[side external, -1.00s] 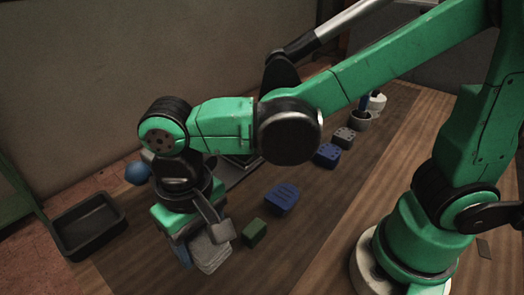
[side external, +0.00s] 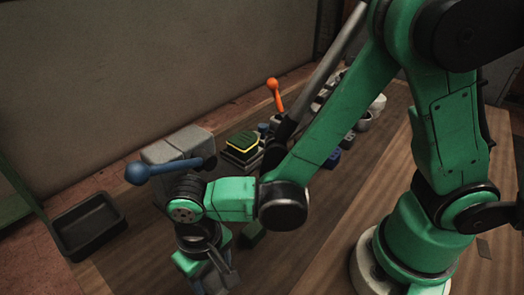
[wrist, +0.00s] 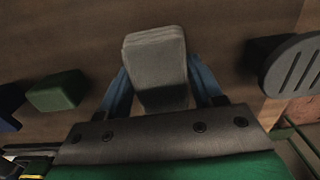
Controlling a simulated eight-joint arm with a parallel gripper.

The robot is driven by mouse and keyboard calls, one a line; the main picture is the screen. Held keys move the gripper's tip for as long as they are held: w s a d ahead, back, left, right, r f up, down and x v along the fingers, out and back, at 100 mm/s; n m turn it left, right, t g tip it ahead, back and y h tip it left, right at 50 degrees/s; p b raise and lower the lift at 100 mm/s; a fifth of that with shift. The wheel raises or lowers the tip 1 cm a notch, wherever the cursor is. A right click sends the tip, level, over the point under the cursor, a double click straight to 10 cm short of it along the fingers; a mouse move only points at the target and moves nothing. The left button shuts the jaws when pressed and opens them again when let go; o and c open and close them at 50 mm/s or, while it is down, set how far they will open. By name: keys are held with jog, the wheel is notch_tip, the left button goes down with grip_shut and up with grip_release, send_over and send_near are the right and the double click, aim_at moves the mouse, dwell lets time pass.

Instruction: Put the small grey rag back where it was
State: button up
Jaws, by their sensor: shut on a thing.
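The small grey rag (wrist: 155,62) is a folded, block-like grey piece in the wrist view. It sits between the two blue fingers of my gripper (wrist: 158,82), which is shut on it. In the side view my gripper (side external: 212,275) is low at the bottom edge of the picture, in front of the grey press. There the rag is mostly hidden by the gripper. I cannot tell whether the rag touches the table.
A green block (wrist: 57,91) lies left of the rag in the wrist view; a dark slotted piece (wrist: 292,66) is at right. The side view shows a black tray (side external: 90,228), a grey press (side external: 178,147) with a blue-knobbed lever (side external: 160,170), and an orange-knobbed lever (side external: 275,92).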

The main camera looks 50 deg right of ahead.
jog(key=o, duration=1.3)
jog(key=shift+f, duration=0.15)
jog(key=shift+o, duration=0.2)
